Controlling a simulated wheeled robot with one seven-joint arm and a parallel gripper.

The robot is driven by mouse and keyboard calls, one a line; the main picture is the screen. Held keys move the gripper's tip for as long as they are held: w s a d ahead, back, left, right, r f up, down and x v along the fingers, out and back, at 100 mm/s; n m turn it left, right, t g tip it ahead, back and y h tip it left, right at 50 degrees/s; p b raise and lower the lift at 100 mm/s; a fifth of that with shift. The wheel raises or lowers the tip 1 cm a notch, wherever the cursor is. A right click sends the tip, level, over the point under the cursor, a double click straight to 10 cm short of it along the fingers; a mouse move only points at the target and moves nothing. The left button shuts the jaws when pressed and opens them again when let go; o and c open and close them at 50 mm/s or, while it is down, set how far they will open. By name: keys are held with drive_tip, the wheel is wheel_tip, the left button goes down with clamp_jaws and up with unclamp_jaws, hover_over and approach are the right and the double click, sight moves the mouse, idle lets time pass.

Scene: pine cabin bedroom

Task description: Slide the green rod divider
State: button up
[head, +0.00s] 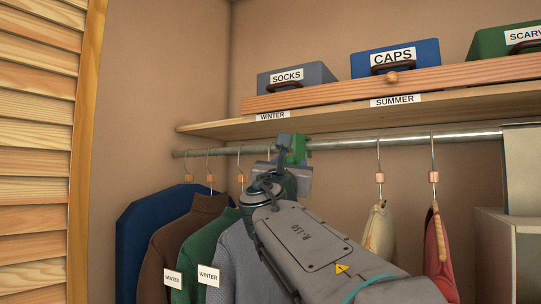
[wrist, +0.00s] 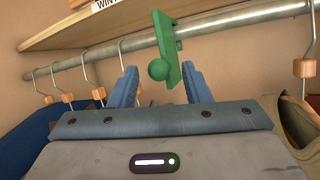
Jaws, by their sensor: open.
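The green rod divider (head: 296,149) hangs on the metal closet rod (head: 350,142), between the winter clothes on the left and the lighter garments on the right. In the wrist view the divider (wrist: 168,45) is a green plate with a round green knob on its near side. My gripper (head: 287,150) is raised up to the divider and partly covers it in the head view. In the wrist view my gripper (wrist: 160,82) is open, with one blue finger on each side of the knob. I cannot tell whether either finger touches it.
Left of the divider hang several winter garments, including a grey sweater (head: 236,250). To the right hang a beige garment (head: 380,232) and a red one (head: 439,255). A wooden shelf (head: 215,128) with labelled boxes runs just above the rod.

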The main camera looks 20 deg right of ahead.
sight(301, 154)
drive_tip(key=shift+p+x, duration=0.3)
drive_tip(key=shift+x, duration=1)
